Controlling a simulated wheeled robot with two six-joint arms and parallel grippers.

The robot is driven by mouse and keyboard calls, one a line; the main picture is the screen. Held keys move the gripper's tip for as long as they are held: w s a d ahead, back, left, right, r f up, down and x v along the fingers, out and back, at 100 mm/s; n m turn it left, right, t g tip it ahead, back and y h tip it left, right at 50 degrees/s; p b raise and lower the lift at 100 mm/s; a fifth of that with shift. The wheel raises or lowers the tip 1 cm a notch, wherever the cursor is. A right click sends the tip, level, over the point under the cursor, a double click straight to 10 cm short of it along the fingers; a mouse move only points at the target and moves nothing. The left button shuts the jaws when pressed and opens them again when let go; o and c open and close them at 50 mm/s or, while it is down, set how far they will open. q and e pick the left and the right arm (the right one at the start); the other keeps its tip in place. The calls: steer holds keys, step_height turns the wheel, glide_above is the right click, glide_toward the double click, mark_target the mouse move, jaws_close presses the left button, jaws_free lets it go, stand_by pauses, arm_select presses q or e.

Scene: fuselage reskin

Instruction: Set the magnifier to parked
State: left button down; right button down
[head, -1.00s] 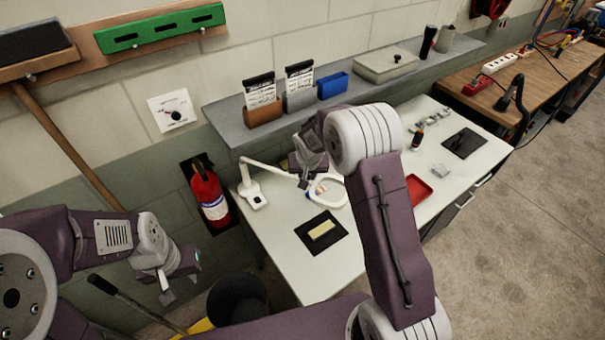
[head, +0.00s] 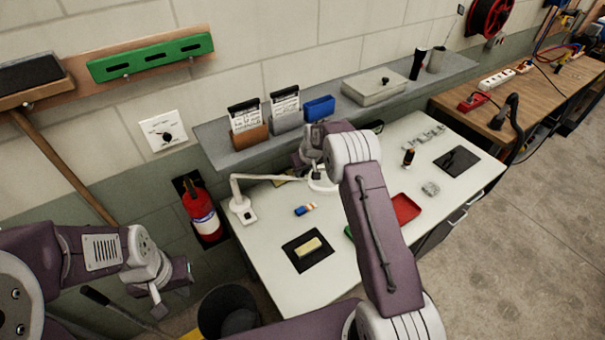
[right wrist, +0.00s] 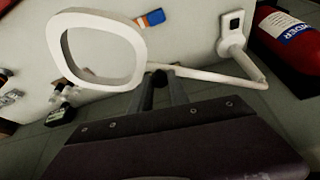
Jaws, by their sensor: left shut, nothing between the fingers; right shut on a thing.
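The white magnifier (head: 242,207) stands on the white bench, its base at the bench's left back part and its arm reaching right. Its ring (head: 321,184) lies below the shelf, partly hidden by my right arm. In the right wrist view, the large ring (right wrist: 140,45) is at the upper left and the arm (right wrist: 215,76) runs right to the base. My right gripper (right wrist: 162,76) is shut on the magnifier near where the ring meets the arm; it also shows in the head view (head: 312,172). My left gripper (head: 159,308) is shut and empty, low at the left, away from the bench.
A black mat (head: 291,262) with a yellowish block lies in front of the magnifier. A blue and orange piece (head: 305,210) lies near the ring. A red tray (head: 405,208) is to the right. The grey shelf (head: 220,150) overhangs the back; a fire extinguisher (head: 203,212) is at left.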

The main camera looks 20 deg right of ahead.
steer(key=c, duration=1.3)
jaws_free()
steer(key=shift+o, duration=0.2)
steer(key=shift+r, duration=0.1)
steer(key=shift+s+r, duration=0.15)
steer(key=shift+r, duration=0.1)
steer(key=b+v, duration=0.3)
steer(key=v, duration=0.5)
steer(key=shift+r, duration=0.15)
